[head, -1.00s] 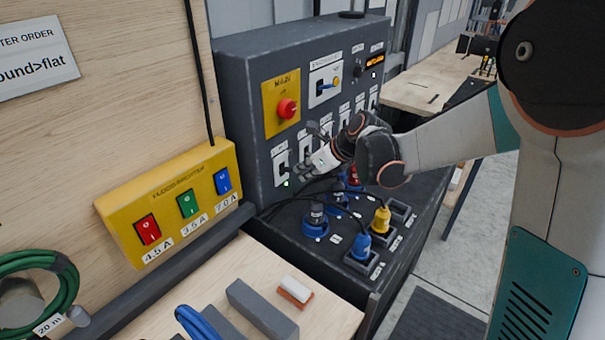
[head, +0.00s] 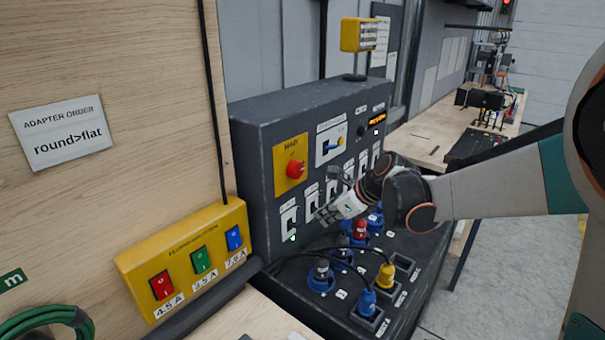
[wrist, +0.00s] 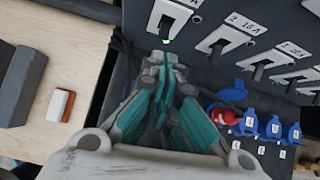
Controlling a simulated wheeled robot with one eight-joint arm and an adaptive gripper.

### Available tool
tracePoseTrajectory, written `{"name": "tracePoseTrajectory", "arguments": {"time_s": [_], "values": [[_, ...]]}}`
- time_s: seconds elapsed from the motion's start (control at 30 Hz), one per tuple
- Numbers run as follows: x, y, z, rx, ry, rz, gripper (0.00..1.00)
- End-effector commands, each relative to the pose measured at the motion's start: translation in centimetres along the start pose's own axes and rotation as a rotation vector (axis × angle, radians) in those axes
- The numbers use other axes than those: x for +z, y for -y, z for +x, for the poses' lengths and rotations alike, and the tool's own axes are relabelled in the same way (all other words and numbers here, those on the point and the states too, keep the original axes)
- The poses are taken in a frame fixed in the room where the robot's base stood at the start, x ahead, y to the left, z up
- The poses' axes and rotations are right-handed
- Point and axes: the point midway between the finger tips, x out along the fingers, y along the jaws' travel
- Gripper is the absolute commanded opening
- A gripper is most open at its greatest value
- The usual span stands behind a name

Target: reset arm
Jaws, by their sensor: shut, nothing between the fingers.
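My gripper (head: 328,215) is shut and empty in front of the dark control panel (head: 262,160), close to the leftmost breaker switch (head: 289,222). A small green light glows at the bottom of that switch. In the wrist view my gripper (wrist: 165,62) has its fingers together just below the leftmost switch (wrist: 166,24); I cannot tell whether they touch it. My arm reaches in from the right in the head view.
Below the panel are blue sockets (head: 320,278), a blue plug (head: 367,302), a yellow plug (head: 386,276) and black cables. A yellow switch box (head: 190,262) is on the left. The red main knob (head: 295,169) is above the switches. A wooden bench (head: 425,140) stands behind.

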Motion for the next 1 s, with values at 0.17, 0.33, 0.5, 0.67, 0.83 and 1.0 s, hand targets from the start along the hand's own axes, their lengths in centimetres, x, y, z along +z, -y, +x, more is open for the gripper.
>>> {"name": "tracePoseTrajectory", "arguments": {"time_s": [0.17,0.33,0.5,0.67,0.83,1.0], "values": [[-1.9,-3.0,-3.2,-0.039,-0.063,-0.337,0.0],[-4.5,-6.1,-6.4,-0.062,-0.146,-0.718,0.0],[-7.7,-9.2,-9.1,-0.06,-0.241,-1.096,0.0],[-11.1,-12.1,-11.1,-0.032,-0.336,-1.452,0.0],[-15.2,-14.9,-12.6,0.026,-0.443,-1.824,0.0],[-18.7,-16.9,-13.4,0.101,-0.537,-2.132,0.0]]}}
